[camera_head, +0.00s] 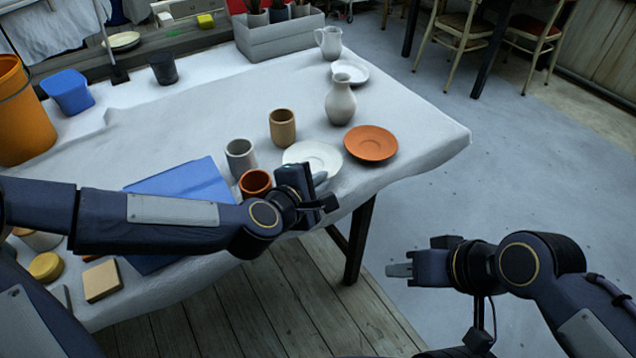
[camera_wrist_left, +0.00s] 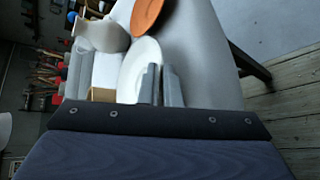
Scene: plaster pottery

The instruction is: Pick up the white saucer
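The white saucer (camera_head: 310,153) lies near the front edge of the white-covered table, beside an orange saucer (camera_head: 371,142). My left gripper (camera_head: 320,179) is at the saucer's near rim and hides part of it. In the left wrist view the white saucer (camera_wrist_left: 137,62) reaches the fingertips of my left gripper (camera_wrist_left: 161,82). The fingers are close together, with the rim seeming to run into the narrow gap between them. The saucer looks flat on the table. My right gripper (camera_head: 398,270) is away from the table over the floor, seen side-on, and its finger gap is hidden.
A terracotta cup (camera_head: 255,183), a grey cup (camera_head: 240,158) and a tan cup (camera_head: 283,128) stand left of the saucer. A white vase (camera_head: 341,103) stands behind it, with another white dish (camera_head: 349,72) and a pitcher (camera_head: 329,42) farther back. The right table corner is clear.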

